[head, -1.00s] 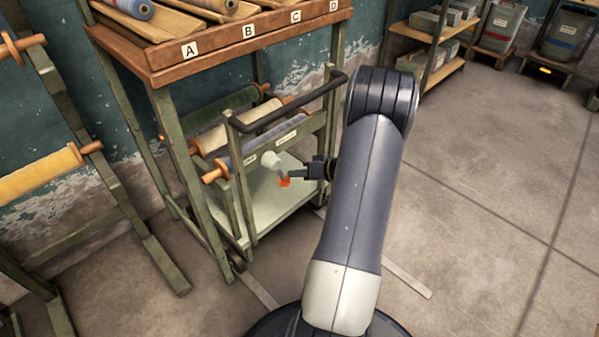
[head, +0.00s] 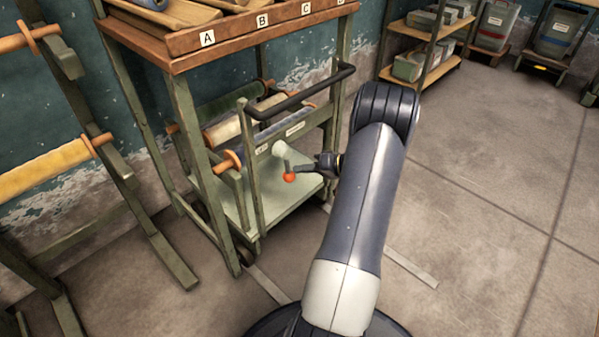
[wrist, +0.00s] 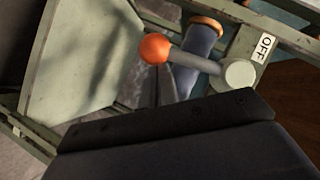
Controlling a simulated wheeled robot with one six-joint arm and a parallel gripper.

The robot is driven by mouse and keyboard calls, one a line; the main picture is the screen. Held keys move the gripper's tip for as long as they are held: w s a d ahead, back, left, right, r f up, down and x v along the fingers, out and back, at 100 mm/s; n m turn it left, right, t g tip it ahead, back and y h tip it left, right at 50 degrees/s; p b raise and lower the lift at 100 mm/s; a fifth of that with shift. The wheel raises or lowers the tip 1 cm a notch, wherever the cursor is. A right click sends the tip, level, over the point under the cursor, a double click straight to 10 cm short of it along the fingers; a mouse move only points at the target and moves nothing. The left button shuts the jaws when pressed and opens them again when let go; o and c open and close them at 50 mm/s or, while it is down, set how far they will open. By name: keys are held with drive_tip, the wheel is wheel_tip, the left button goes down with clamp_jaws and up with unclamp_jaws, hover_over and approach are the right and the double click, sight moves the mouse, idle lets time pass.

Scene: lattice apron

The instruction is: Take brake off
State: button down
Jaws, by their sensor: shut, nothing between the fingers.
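The brake lever is a short grey arm with an orange knob (head: 289,177), low on the front of the green cart (head: 246,190). In the wrist view, the lever (wrist: 196,62) runs left from a round pale hub (wrist: 239,73) to its knob. A white "OFF" label (wrist: 262,48) sits beside the hub, on the side away from the knob. My gripper (head: 308,170) is shut and empty, just right of the lever. Its dark front edge (wrist: 165,118) fills the lower wrist view, below the lever. I cannot tell whether it touches the lever.
The cart has a black push handle (head: 300,92) above the lever and rolls (head: 235,122) behind its front. A wooden-topped rack (head: 180,55) labelled A to D stands over it. A yellow roll stand (head: 45,172) is at left. Floor at right is clear.

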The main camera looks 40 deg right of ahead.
drive_tip(key=shift+s+a+f+m+y+b, duration=0.1)
drive_tip(key=shift+a+f+m+y+b, duration=0.55)
drive_tip(key=shift+a+m+y, duration=0.2)
drive_tip(key=shift+a+m+t+y+b, duration=0.4)
drive_tip(key=shift+a+m+t+y, duration=0.3)
drive_tip(key=shift+a+m, duration=0.4)
